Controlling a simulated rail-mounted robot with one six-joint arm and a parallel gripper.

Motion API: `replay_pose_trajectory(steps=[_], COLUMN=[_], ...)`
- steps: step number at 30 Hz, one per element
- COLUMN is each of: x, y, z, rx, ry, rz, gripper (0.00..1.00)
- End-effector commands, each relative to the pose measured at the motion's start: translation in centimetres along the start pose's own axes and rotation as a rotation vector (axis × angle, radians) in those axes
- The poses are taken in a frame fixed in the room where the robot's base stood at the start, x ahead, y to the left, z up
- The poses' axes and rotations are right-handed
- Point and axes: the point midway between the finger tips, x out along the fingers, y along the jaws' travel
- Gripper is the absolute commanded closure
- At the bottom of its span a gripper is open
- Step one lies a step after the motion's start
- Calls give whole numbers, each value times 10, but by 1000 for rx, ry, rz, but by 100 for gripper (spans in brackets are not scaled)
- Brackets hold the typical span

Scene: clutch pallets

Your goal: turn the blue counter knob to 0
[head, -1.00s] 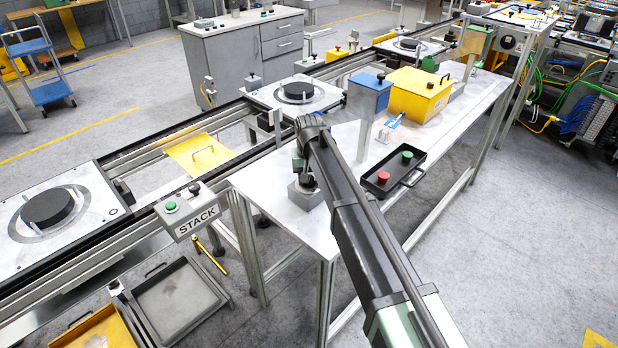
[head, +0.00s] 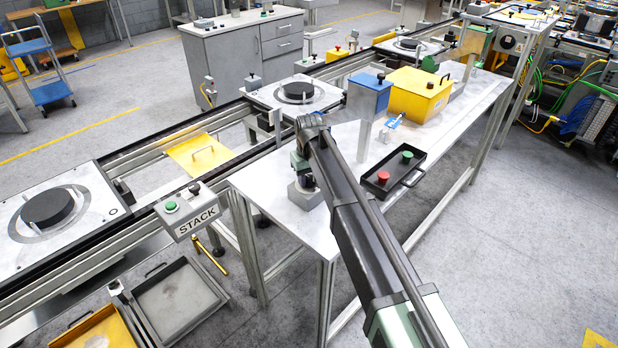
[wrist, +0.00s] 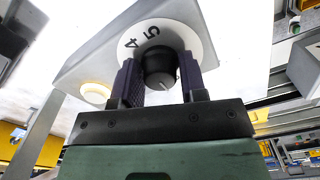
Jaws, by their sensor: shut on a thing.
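A dark round knob (wrist: 159,62) sits on a white dial (wrist: 188,38) on a pale grey box (wrist: 95,58) in the wrist view. The digits 4 and 5 show on the dial's left part; the rest of the scale is hidden. A short white line marks the knob's near side. My gripper (wrist: 160,78) has its two dark fingers shut on the knob, one on each side. In the head view my gripper (head: 303,174) is over a small grey box (head: 304,196) on the bench.
A STACK button box (head: 188,209) is at the bench's near left.

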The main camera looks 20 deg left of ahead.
Motion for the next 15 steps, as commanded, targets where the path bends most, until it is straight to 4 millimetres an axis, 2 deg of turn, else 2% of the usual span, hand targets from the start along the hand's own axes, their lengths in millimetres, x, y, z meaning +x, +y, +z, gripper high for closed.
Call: replay_pose_trajectory(steps=[2,3,8,15], x=[0,0,0,0], y=[0,0,0,0], z=[0,0,0,0], rx=[-1,-1,0,1], ry=[0,0,0,0], rz=[0,0,0,0], gripper=[85,60,36,36])
